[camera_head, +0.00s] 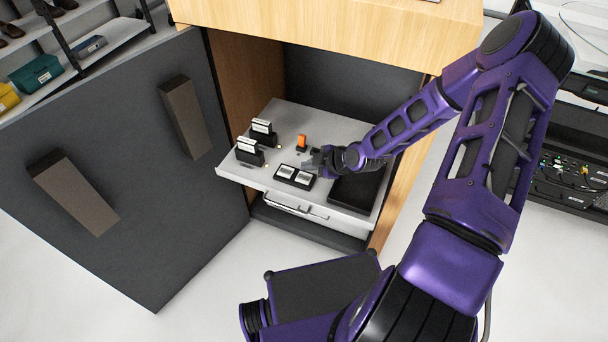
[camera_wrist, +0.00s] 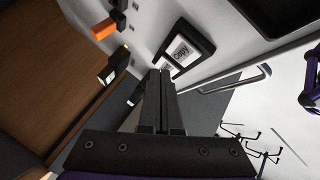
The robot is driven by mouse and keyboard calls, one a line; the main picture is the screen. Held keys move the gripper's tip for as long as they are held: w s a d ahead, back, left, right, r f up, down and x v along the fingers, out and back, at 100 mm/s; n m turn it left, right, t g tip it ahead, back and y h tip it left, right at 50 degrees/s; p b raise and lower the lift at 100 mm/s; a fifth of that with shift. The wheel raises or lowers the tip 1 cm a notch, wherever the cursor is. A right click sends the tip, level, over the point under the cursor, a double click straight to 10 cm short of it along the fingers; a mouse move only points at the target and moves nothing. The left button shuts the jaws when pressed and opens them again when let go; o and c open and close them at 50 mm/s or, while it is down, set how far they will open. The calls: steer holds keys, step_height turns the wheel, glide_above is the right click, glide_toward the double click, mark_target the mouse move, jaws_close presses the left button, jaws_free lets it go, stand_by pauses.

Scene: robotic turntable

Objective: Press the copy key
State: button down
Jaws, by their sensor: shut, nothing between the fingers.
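The copy key (camera_wrist: 180,51) is a white key labelled "copy" in a black-framed panel, readable in the wrist view. In the head view the panel carries two white keys; the right one (camera_head: 304,178) appears to be copy, though its label is too small to read there. The left key (camera_head: 287,171) is beside it and mostly hidden by my fingers in the wrist view. My gripper (camera_wrist: 160,76) is shut and empty, its tips near the panel. In the head view my gripper (camera_head: 316,164) is just behind and right of the panel. I cannot tell whether it touches anything.
The panel sits on a pulled-out grey shelf (camera_head: 228,171) inside a wooden cabinet. An orange switch (camera_head: 301,142) stands behind it, black blocks with white tops (camera_head: 249,151) to the left, and a dark pad (camera_head: 357,187) to the right. An open dark door (camera_head: 130,150) is at left.

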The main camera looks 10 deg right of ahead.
mark_target(308, 179)
step_height(308, 179, up, 3)
steer(key=shift+r+p, duration=0.15)
steer(key=shift+p, duration=0.7)
